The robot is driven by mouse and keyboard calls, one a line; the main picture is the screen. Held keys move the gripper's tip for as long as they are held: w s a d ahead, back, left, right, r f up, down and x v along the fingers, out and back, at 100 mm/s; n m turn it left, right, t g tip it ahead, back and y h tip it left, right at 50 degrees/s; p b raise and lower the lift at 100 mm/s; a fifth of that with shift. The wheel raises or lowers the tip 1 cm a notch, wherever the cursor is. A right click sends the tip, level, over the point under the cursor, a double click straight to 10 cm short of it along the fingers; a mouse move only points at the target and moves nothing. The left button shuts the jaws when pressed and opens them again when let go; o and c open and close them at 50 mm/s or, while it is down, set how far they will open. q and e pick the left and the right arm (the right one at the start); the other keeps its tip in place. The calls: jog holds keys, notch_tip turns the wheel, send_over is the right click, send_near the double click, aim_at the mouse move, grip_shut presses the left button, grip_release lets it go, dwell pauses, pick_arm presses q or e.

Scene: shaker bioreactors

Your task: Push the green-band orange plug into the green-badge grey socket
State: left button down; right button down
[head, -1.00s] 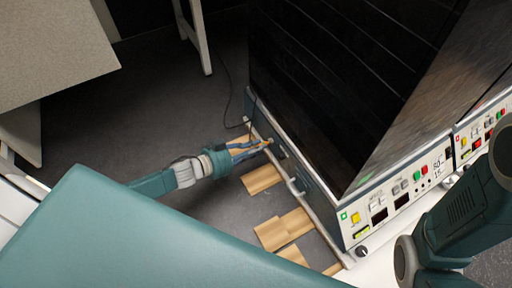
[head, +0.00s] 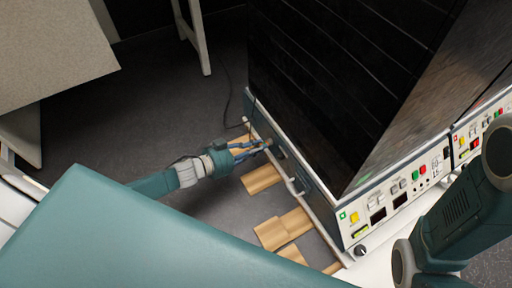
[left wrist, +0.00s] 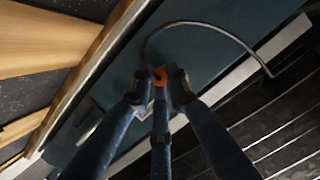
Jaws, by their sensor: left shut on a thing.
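The orange plug (left wrist: 159,77) shows as a small orange end between my left fingertips in the left wrist view, at the teal lower side of the shaker. Its green band cannot be made out. My left gripper (head: 264,146) is shut on it, with the fingertips close against that side wall; the same gripper fills the middle of the left wrist view (left wrist: 160,90). A dark cable (left wrist: 205,24) arcs from near the plug toward the right. The grey socket is not distinguishable, and I cannot tell whether the plug is in it. My right gripper is out of view.
The shaker (head: 340,90) has a dark upper body and a white front panel with buttons and a green badge (head: 343,215). Handles (head: 296,187) stick out along its side. Wooden blocks (head: 262,179) lie on the floor beside it. A table (head: 55,50) stands at upper left.

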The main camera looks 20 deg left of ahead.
pick_arm(q)
jog(key=shift+w, duration=0.1)
jog(key=c, duration=1.6)
grip_release()
jog(key=v, duration=1.2)
jog(key=shift+f, duration=0.1)
